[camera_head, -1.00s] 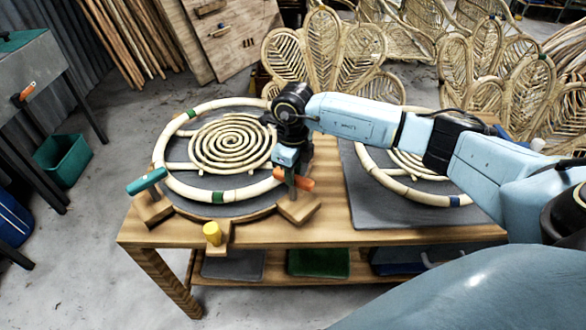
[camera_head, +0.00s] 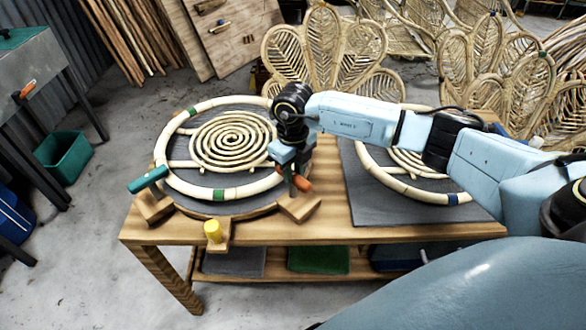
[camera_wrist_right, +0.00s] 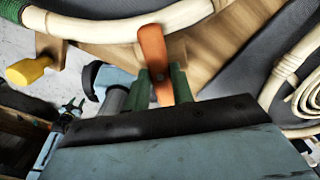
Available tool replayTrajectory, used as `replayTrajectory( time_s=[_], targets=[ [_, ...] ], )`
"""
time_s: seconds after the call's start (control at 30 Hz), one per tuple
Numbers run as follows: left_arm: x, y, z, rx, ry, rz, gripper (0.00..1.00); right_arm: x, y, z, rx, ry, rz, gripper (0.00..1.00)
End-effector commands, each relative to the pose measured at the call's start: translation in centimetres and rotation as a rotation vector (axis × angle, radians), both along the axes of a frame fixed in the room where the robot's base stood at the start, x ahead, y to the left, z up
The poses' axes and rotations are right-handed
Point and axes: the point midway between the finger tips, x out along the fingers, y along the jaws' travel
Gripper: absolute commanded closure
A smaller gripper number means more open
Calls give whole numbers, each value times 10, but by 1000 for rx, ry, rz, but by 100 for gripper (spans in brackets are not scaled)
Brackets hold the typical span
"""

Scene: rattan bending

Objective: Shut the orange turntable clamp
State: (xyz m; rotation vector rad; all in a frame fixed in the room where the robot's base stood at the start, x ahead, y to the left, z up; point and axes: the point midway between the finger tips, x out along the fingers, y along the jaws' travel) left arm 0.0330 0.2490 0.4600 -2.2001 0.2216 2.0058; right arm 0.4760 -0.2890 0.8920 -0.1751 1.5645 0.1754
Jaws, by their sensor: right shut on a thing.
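The orange turntable clamp handle (camera_head: 303,185) is at the front right edge of the round turntable (camera_head: 181,150), above a wooden block (camera_head: 300,208). My right gripper (camera_head: 294,172) is over it, pointing down. In the right wrist view the orange handle (camera_wrist_right: 153,55) passes between the green fingers of my right gripper (camera_wrist_right: 162,88), which is shut on it. The handle slants down to the right in the head view. The clamp's lower part is partly hidden by the gripper.
A pale rattan hoop (camera_head: 245,191) with a spiral (camera_head: 232,140) lies on the turntable. A teal clamp (camera_head: 148,180) and a yellow knob (camera_head: 212,231) stand along its front. A second hoop (camera_head: 432,197) lies on the grey mat (camera_head: 375,207) at right, under my right arm.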

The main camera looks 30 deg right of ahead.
Motion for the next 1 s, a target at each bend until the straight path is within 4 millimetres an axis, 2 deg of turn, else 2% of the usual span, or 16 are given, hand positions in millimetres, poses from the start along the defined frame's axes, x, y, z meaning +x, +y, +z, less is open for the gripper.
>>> replayTrajectory(
  time_s=[0.07, 0.1, 0.27, 0.53, 0.67, 0.77, 1.0],
  targets=[
    [0, 0, 0, 0, 1, 0, 55, 1, -1, 1, -1, -1, -4, 99],
    [0, 0, 0, 0, 1, 0, 55, 1, -1, 1, -1, -1, -4, 74],
    [0, 1, 0, 1, 1, 0, 55, 0, -1, 1, -1, -1, -3, 55],
    [-1, 1, 0, 1, 1, 0, 55, 0, 0, 1, 0, -1, -1, 55],
    [-1, 1, 1, 1, 2, 1, 55, 1, 0, 11, 0, -4, 0, 55],
    [-1, 1, 2, 1, 2, 0, 55, 1, 0, 28, 0, -5, -1, 55],
    [-1, 1, 5, 1, 2, 0, 55, 1, 0, 83, 0, -6, -1, 55]
  ],
)
